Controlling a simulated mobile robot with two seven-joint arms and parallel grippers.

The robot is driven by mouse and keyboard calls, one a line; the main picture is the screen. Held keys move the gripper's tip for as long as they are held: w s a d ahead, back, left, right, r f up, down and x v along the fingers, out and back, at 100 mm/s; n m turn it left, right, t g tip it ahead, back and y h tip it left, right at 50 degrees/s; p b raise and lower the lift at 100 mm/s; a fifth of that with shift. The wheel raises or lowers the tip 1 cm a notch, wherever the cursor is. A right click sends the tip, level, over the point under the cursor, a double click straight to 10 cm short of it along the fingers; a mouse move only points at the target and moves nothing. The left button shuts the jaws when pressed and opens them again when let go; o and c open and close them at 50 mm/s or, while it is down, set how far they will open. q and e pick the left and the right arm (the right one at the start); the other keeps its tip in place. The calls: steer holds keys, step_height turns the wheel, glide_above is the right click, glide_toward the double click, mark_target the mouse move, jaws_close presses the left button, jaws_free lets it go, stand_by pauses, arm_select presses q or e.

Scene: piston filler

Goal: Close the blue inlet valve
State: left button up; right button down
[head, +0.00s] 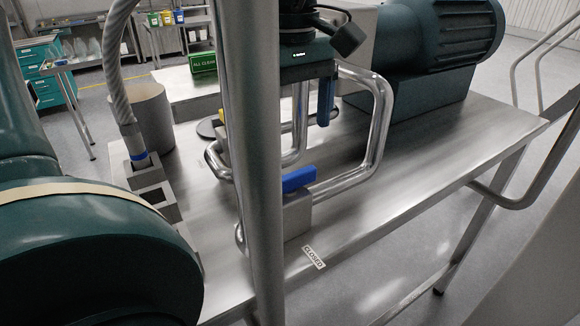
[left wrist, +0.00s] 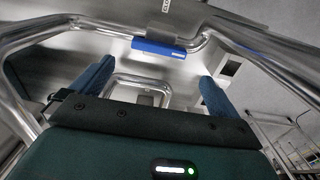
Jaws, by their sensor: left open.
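The blue inlet valve handle (head: 299,179) sits on a grey block (head: 296,214) low on the steel table. It lies roughly in line with the bent steel pipe beside it. A "CLOSED" label (head: 314,257) is on the table's front edge near the block. My left gripper (head: 303,112) is above and behind the handle, among the pipes, open and apart from it. One blue finger shows in the head view; the other is hidden. In the left wrist view both fingers (left wrist: 157,70) are spread, with the blue handle (left wrist: 158,48) beyond the gap between them. My right gripper is not in view.
A bent steel pipe (head: 381,110) loops beside my gripper. A vertical grey post (head: 258,170) crosses the head view in front of the table. A dark teal motor (head: 440,35) stands at the back right. The right part of the tabletop (head: 445,140) is clear.

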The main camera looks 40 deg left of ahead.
mark_target(289, 176)
arm_select(q)
step_height(289, 176, down, 9)
steer(key=shift+p, duration=0.3)
steer(key=shift+c, duration=0.4)
steer(key=c, duration=0.6)
